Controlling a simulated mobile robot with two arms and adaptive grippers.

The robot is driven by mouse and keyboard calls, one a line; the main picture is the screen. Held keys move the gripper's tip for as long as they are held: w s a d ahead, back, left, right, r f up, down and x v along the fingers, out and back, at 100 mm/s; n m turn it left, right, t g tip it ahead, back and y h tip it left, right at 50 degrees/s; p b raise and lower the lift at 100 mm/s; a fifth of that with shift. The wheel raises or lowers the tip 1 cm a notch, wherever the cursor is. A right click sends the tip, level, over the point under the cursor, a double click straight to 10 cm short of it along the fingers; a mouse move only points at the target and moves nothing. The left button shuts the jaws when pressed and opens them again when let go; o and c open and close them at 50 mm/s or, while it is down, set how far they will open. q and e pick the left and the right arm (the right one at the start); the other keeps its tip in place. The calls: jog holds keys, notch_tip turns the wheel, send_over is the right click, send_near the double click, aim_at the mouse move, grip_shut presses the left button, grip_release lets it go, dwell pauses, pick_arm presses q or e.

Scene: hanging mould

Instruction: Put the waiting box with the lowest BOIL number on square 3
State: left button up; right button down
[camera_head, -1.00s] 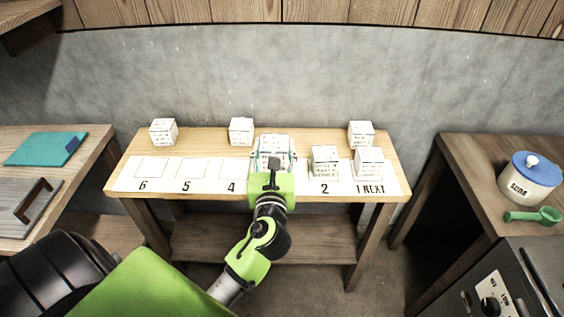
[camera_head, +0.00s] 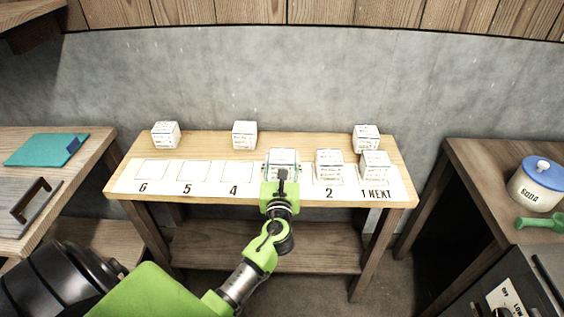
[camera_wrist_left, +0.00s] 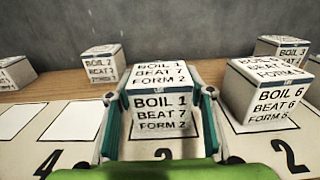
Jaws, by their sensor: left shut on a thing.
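My left gripper (camera_head: 282,178) is shut on a white box (camera_head: 284,157) at square 3 of the numbered strip. In the left wrist view this box (camera_wrist_left: 161,100) reads BOIL 1, BEAT 7, FORM 2, and its sides are between the two teal-edged fingers (camera_wrist_left: 160,122). It is upright and covers most of square 3 (camera_wrist_left: 140,148). Whether its base touches the strip is hard to tell. Waiting boxes stand behind the strip: one at the left (camera_head: 166,134), one near the middle (camera_head: 245,134), one at the right (camera_head: 367,137). My right gripper is not in view.
A box (camera_head: 329,164) stands on square 2, close right of my gripper; its side reads BOIL 6 in the wrist view (camera_wrist_left: 272,98). Another box (camera_head: 375,165) is on square 1. Squares 4 (camera_head: 235,171), 5 (camera_head: 194,171) and 6 (camera_head: 152,169) are bare.

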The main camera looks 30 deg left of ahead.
pick_arm(q)
jog(key=shift+f, duration=0.1)
jog(key=o, duration=1.1)
jog(key=shift+o, duration=0.7)
